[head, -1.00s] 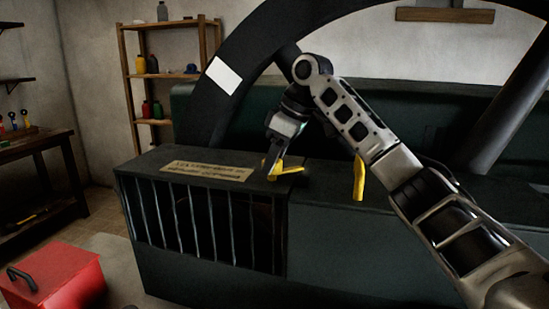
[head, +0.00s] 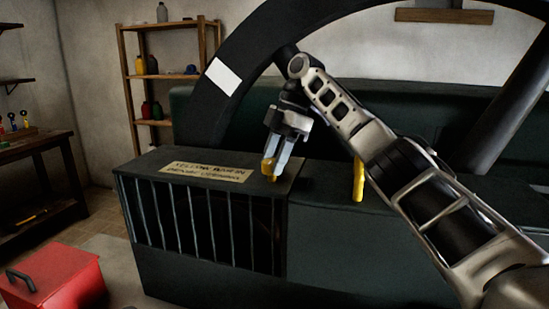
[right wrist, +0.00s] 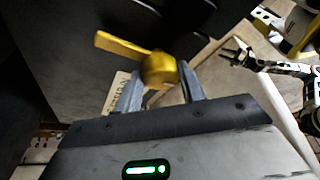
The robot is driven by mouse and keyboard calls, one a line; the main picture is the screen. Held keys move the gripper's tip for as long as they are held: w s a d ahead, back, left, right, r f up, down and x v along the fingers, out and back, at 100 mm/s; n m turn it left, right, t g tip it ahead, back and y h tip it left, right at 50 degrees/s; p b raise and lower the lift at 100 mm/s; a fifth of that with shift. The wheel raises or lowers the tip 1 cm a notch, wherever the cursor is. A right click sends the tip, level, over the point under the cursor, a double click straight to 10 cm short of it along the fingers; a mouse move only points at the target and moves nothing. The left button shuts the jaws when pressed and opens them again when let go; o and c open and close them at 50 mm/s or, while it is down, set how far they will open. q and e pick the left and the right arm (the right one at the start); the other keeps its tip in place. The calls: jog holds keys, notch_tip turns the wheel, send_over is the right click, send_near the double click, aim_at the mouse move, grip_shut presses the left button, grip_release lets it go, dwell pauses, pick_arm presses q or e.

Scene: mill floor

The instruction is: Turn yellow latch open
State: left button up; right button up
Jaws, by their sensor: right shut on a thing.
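The yellow latch (head: 270,177) is on the top right corner of the dark green barred cabinet. My right gripper (head: 276,165) comes down over it and is shut on it. In the right wrist view, the rounded yellow hub of the latch (right wrist: 159,70) sits between the two fingertips of my right gripper (right wrist: 160,88). Its flat yellow lever runs out to the upper left there. In the head view the fingers hide most of the latch. What looks like my left gripper (right wrist: 236,53) shows small in the right wrist view, its fingers apart and empty.
The cabinet top (head: 225,158) bears a printed label (head: 207,172), with vertical bars in front. A second yellow handle (head: 359,178) stands right of the latch, close to my right arm. A red toolbox (head: 55,278) sits on the floor at lower left. Wooden shelves (head: 165,75) stand behind.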

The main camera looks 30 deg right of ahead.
jog(key=shift+r+n, duration=0.1)
jog(key=shift+n, duration=0.3)
jog(key=o, duration=1)
jog(key=shift+c, duration=0.2)
